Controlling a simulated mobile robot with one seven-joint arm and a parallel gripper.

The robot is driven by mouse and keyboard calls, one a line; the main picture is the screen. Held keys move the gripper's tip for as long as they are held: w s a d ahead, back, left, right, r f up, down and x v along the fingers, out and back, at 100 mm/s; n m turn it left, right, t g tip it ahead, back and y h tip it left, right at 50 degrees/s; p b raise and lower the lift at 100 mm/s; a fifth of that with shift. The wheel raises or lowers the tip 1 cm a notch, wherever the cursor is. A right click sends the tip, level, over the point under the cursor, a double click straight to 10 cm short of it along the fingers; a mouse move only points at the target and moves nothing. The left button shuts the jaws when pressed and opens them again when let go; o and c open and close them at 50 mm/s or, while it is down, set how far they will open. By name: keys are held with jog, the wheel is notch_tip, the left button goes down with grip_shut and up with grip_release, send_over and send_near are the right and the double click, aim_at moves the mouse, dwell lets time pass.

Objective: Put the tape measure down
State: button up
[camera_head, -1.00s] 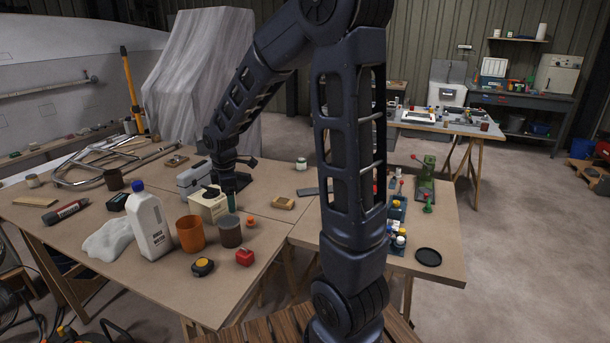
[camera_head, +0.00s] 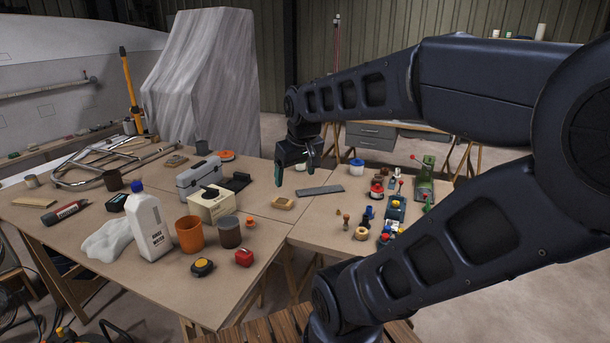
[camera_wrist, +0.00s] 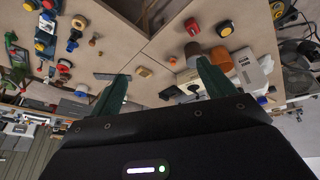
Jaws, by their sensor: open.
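The tape measure (camera_head: 203,267), a rounded black and yellow case, lies on the near edge of the left table in the head view. It also shows near the top of the wrist view (camera_wrist: 224,29). My gripper (camera_head: 295,172) is open with nothing between its fingers. It hangs above the back of the tables, well apart from the tape measure, to its right and farther back. In the wrist view its two green fingers (camera_wrist: 163,85) are spread wide, with the tables below.
Near the tape measure stand a red block (camera_head: 244,258), an orange cup (camera_head: 190,234), a grey cup (camera_head: 229,231) and a white bottle (camera_head: 149,226). Several small items crowd the right table.

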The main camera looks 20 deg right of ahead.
jog(key=shift+s+d+r+m, duration=0.1)
jog(key=shift+s+d+m, duration=0.25)
jog(key=shift+s+m, duration=0.35)
jog(key=shift+s+d+r+m, duration=0.1)
jog(key=shift+s+d+m, duration=0.25)
jog(key=shift+s, duration=0.5)
